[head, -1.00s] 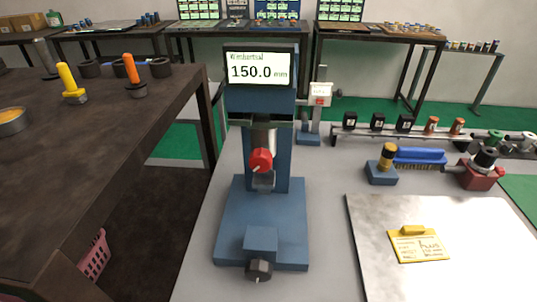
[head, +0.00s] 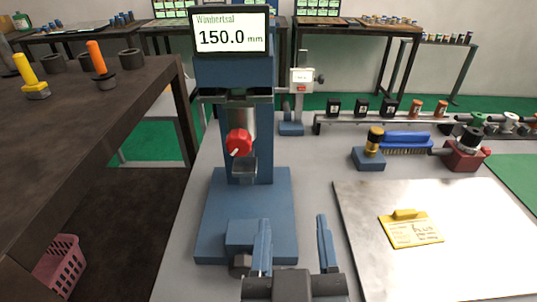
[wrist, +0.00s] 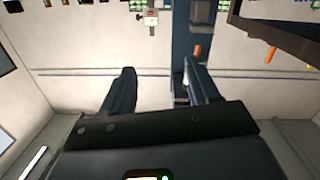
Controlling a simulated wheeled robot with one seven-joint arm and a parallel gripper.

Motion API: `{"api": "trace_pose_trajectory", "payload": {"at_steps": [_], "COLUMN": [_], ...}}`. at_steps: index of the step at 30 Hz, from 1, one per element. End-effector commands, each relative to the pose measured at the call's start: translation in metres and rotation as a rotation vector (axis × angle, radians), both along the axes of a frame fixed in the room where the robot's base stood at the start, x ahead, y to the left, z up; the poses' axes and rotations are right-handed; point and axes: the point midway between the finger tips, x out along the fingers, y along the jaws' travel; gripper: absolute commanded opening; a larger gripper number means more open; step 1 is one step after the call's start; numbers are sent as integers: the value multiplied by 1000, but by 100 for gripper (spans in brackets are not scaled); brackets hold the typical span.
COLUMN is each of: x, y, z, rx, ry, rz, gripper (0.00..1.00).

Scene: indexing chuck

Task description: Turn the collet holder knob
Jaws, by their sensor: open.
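A blue presetter-like machine (head: 270,190) stands on the grey bench, with a display reading 150.0 mm (head: 230,38) on top. A red knob (head: 239,142) sits on the front of its column, below a grey cylinder (head: 238,119). A dark knob (head: 241,265) on the small block at the front of the base is partly hidden by my gripper. My gripper (head: 294,222) is open and empty, low in front of the machine's base, right of the dark knob and well below the red one. The wrist view shows both fingers (wrist: 158,68) apart with nothing between them.
A height gauge (head: 301,90) stands behind right. A yellow-topped blue block (head: 369,158), a blue brush (head: 406,141) and a red fixture (head: 465,158) lie right. A pale plate (head: 460,215) bears a yellow tag (head: 410,229). A dark table (head: 110,110) stands left.

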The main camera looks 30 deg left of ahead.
Motion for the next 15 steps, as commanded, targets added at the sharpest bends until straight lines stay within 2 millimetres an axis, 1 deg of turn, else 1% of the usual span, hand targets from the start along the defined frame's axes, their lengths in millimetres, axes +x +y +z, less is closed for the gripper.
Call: {"api": "trace_pose_trajectory", "payload": {"at_steps": [1,3,6,9,11,15], "x": [-3,-8,-14,-18,-18,-8], "y": [21,40,59,69,72,78], "z": [13,29,46,56,59,61], "rx": [26,49,78,94,98,99], "ry": [-10,-15,-15,-14,-12,-12], "rz": [11,13,12,10,9,7], "gripper": [60,60,60,60,60,60]}}
